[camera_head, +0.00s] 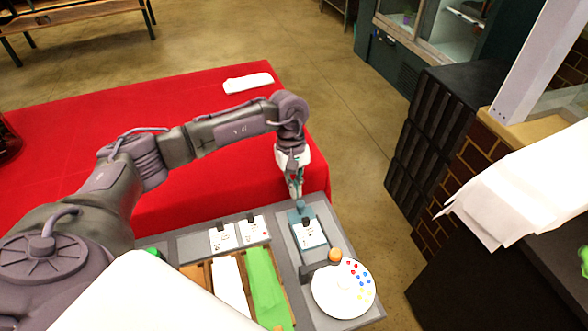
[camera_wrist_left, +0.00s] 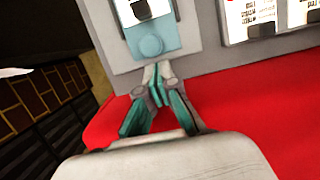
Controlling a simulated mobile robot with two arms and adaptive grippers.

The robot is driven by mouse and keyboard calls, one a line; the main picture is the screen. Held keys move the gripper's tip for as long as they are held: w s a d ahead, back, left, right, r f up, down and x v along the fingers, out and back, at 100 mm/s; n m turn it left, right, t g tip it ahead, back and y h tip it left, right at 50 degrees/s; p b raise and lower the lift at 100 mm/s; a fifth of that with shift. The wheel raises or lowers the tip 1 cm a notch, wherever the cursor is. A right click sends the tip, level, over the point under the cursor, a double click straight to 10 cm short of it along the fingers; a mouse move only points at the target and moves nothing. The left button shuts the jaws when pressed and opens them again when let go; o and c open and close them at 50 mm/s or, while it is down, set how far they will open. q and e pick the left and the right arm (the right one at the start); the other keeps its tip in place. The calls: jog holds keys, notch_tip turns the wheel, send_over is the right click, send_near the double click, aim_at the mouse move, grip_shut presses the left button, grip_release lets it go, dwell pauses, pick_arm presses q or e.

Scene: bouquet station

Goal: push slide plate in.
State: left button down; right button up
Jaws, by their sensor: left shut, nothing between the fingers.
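The slide plate is a teal plate (camera_head: 300,213) with a white label card at the far end of the grey station, right of its middle. In the left wrist view the teal plate (camera_wrist_left: 150,45) shows a rounded tab on its near edge. My left gripper (camera_head: 296,194) is shut and empty, pointing down at that tab's outer side. In the left wrist view its fingertips (camera_wrist_left: 157,72) are together just below the tab; I cannot tell whether they touch it. My right gripper is not in view.
A grey station (camera_head: 190,247) holds label cards, green and white strips, and a round palette (camera_head: 343,288) with coloured dots. An orange knob (camera_head: 335,255) stands beside the palette. A red cloth-covered table (camera_head: 60,125) lies behind, with a folded white cloth (camera_head: 248,82).

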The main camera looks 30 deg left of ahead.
pick_arm(q)
jog(key=shift+s+d+f, duration=0.1)
jog(key=shift+s+f, duration=0.05)
jog(key=shift+f, duration=0.45)
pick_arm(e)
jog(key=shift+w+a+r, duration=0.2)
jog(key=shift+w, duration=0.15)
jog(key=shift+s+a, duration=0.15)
pick_arm(q)
jog(key=s+d, duration=0.2)
jog(key=d, duration=0.1)
jog(key=s+d+b, duration=0.1)
jog(key=s+d, duration=0.2)
jog(key=shift+s+d, duration=0.2)
jog(key=shift+s, duration=0.15)
jog(key=shift+s+f, duration=0.1)
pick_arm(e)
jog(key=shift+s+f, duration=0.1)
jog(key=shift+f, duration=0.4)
pick_arm(q)
jog(key=shift+d, duration=0.15)
